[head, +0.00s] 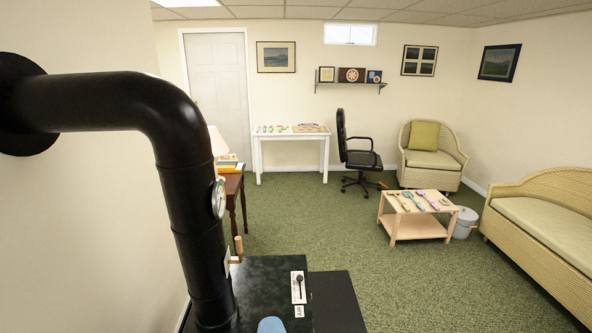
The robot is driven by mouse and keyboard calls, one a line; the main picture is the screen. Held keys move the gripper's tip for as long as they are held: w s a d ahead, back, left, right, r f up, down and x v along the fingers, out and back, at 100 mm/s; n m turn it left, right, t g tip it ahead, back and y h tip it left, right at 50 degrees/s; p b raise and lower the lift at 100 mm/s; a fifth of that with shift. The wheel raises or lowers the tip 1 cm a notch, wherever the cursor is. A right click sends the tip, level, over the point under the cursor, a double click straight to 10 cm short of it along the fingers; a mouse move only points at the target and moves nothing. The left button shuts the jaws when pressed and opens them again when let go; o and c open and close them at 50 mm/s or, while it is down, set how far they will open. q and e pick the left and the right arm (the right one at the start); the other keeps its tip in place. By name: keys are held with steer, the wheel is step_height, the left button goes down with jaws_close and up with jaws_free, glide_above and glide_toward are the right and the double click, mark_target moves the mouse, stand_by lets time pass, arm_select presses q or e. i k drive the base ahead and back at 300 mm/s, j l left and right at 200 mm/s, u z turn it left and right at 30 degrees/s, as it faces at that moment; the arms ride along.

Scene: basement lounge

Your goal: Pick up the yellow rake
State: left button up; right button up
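Several small coloured tools lie on the low wooden table (414,228) at the right. They include a teal item (408,203), a lavender item (426,195) and a yellowish-tan item (444,202). They are too small to tell whether one is the yellow rake. Small items also lie on the white table (291,139) by the back wall, and I cannot make out a rake there. Neither of my grippers is in view.
A black stove (260,290) with a thick black pipe (185,165) stands close in front. A wicker sofa (545,220), wicker armchair (431,157), black office chair (358,150) and white bucket (465,223) stand farther off. Green carpet (320,225) is clear in the middle.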

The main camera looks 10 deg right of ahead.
mark_target(403, 205)
steer(key=l, duration=1.25)
steer(key=l+u, duration=0.1)
steer(key=l, duration=1.1)
steer(key=i+l, duration=0.1)
steer(key=l, duration=0.4)
steer(key=i+l, duration=0.1)
steer(key=l, duration=0.4)
steer(key=i+l+u, duration=0.1)
steer(key=l, duration=0.4)
steer(key=i+l, duration=0.15)
steer(key=l, duration=0.35)
steer(key=i+l, duration=0.25)
steer(key=i, duration=0.2)
steer(key=i+l+u, duration=0.1)
steer(key=i+l, duration=0.15)
steer(key=i, duration=0.2)
steer(key=i+l, duration=0.25)
steer(key=i, duration=0.15)
steer(key=i+l, duration=0.15)
steer(key=i, duration=0.45)
steer(key=i+l+u, duration=0.1)
steer(key=i, duration=0.5)
steer(key=i+l, duration=0.2)
steer(key=i, duration=0.4)
steer(key=u, duration=0.05)
